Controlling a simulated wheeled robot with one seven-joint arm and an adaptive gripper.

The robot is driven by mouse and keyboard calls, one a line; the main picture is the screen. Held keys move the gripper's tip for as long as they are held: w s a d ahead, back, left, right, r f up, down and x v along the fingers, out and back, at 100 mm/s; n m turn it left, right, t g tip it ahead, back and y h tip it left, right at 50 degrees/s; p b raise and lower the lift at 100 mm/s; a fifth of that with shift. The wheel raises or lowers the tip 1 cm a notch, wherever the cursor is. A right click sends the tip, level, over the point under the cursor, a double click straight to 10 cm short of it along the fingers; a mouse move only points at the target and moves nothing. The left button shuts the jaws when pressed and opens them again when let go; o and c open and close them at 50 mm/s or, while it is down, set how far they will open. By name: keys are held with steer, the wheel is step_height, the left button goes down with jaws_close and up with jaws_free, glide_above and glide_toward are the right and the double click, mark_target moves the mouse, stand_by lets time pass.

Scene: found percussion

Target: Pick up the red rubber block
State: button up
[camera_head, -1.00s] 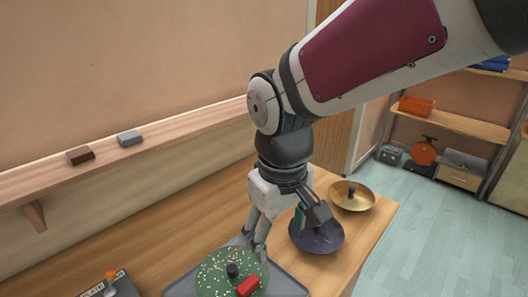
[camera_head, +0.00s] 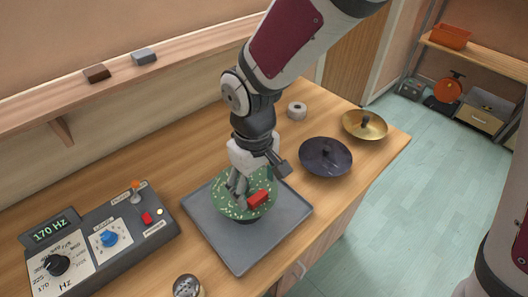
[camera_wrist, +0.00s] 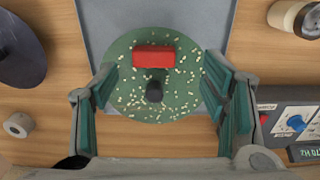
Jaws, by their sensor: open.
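The red rubber block (camera_head: 259,198) lies on a green speckled round plate (camera_head: 228,207). In the wrist view the block (camera_wrist: 154,56) sits beyond the dark central knob (camera_wrist: 154,92) of the plate (camera_wrist: 125,98), with pale grains scattered around it. My gripper (camera_head: 238,188) is above the plate, beside the block in the head view. In the wrist view my gripper (camera_wrist: 163,80) is open, its green-padded fingers apart on either side, with nothing held between them. The height gap between fingertips and block is hard to judge.
The plate is over a grey square tray (camera_head: 238,258). A control box (camera_head: 95,245) with dials stands left; a metal cup (camera_head: 187,287) is in front. A dark cymbal (camera_head: 326,157), brass cymbal (camera_head: 364,125) and grey roll (camera_head: 297,110) are right and behind.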

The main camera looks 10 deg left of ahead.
mark_target(258, 196)
steer(key=shift+w+d+f+p, duration=0.1)
steer(key=shift+w+f+p, duration=0.1)
steer(key=shift+f, duration=1.1)
steer(key=shift+w+f+p, duration=0.2)
steer(key=shift+f, duration=1.1)
steer(key=c, duration=1.1)
